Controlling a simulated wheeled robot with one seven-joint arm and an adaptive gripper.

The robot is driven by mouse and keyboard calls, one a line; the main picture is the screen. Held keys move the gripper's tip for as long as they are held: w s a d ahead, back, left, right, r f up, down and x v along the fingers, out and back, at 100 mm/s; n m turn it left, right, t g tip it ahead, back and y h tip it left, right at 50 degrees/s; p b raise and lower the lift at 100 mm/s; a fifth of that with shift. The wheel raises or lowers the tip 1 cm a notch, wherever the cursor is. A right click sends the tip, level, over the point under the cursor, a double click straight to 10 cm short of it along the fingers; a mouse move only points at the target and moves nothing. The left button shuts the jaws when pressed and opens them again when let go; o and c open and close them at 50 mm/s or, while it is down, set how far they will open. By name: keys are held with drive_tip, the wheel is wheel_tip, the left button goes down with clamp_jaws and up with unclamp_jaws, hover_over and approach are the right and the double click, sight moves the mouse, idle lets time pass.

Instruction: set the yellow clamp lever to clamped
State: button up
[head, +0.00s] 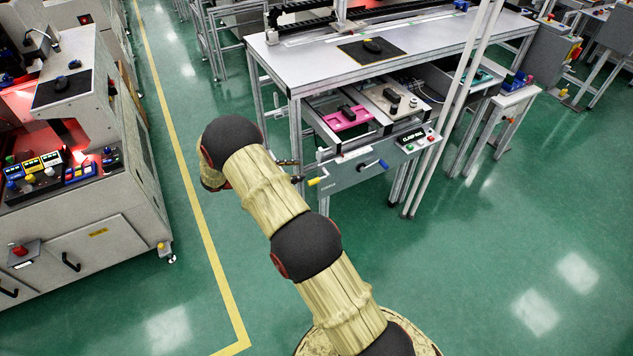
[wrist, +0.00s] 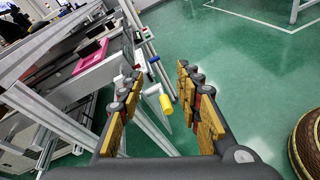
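The yellow clamp lever (head: 314,181) sticks out from the left end of the grey front panel of the workbench drawer unit. In the wrist view its yellow handle (wrist: 166,103) shows in the gap between my fingers, apart from both. My gripper (wrist: 159,75) is open and empty, with one finger on each side of the handle in the picture. In the head view my arm hides most of the gripper, and only the fingertips (head: 292,170) show just left of the lever. Whether the handle lies between the fingers in depth I cannot tell.
A blue lever (head: 383,163) sits on the same panel to the right, and also shows in the wrist view (wrist: 153,59). A pink tray (head: 347,118) and a button box (head: 415,137) are above the panel. Table legs stand close by. Green floor (head: 480,260) is clear in front.

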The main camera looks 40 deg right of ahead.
sight(310, 183)
wheel_tip(310, 183, down, 12)
drive_tip(key=w+d+n+h, duration=0.1)
drive_tip(key=d+n+h, duration=0.2)
drive_tip(key=shift+t, duration=0.4)
drive_tip(key=shift+b+x, duration=0.85)
drive_tip(key=shift+x, duration=2.75)
drive_tip(key=shift+w+f, duration=0.1)
drive_tip(key=shift+w, duration=0.05)
drive_tip(key=shift+c, duration=1.4)
clamp_jaws()
